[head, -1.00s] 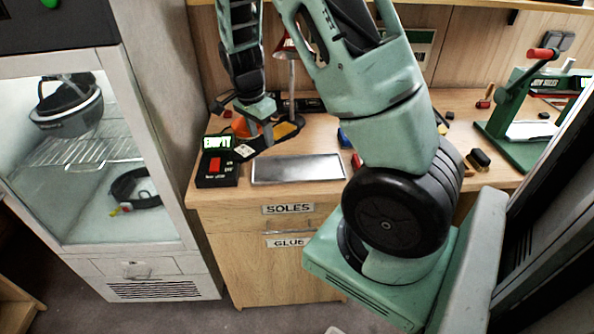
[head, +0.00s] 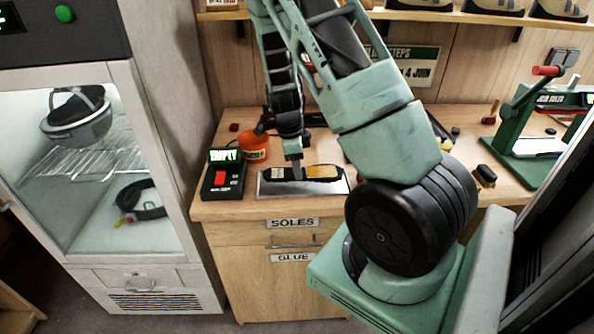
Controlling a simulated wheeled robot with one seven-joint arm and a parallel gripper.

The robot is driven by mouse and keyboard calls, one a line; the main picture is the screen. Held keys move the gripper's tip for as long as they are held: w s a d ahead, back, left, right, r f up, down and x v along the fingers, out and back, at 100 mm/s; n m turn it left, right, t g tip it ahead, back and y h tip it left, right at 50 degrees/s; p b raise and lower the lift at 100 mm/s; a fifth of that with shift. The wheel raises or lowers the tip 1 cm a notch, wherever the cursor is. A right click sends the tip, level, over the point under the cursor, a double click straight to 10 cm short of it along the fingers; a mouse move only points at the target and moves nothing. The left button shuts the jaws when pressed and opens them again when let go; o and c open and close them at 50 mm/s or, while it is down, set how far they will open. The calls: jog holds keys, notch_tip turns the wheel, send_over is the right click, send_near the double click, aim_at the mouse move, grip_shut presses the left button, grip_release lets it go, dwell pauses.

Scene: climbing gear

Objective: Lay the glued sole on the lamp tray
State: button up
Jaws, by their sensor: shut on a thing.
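The sole (head: 322,172) is dark, with a yellow-orange patch at its right and a pale patch near its left part. It lies lengthwise over the flat grey metal lamp tray (head: 272,189), whose front and left rim show around it. My gripper (head: 297,172) points down and is shut on the sole near its middle. I cannot tell whether the sole touches the tray or hangs just above it. My gripper covers a small part of the sole.
A black box (head: 222,182) with a red switch and a lit "EMPTY" sign stands left of the tray. An orange pot (head: 254,146) stands behind. A green press (head: 530,130) is at the right, and a lit cabinet (head: 110,175) with a helmet is at the left.

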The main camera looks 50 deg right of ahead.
jog(key=shift+f, duration=1.15)
jog(key=shift+f, duration=0.15)
jog(key=o, duration=1.2)
